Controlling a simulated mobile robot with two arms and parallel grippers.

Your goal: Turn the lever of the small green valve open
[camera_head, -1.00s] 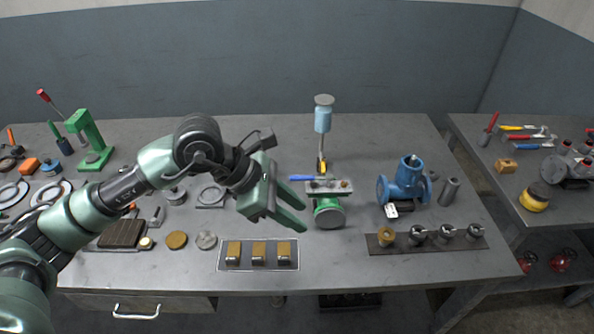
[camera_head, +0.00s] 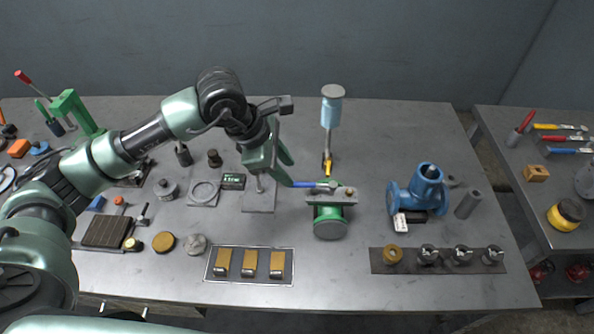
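The small green valve (camera_head: 330,222) lies on the workbench near the middle of the head view, with a grey plate (camera_head: 341,195) on top. Its blue lever (camera_head: 304,184) points left from the top of the valve. My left gripper (camera_head: 290,171) is open and empty, with its two fingers apart. Its fingertips are close to the lever's free left end; I cannot tell whether they touch it. My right gripper is not in view.
A blue pump-like casting (camera_head: 416,192) stands right of the valve. A light blue cup on a post (camera_head: 332,110) stands behind it. A tray with brass blocks (camera_head: 248,280) lies in front left. A strip with round fittings (camera_head: 437,260) lies front right.

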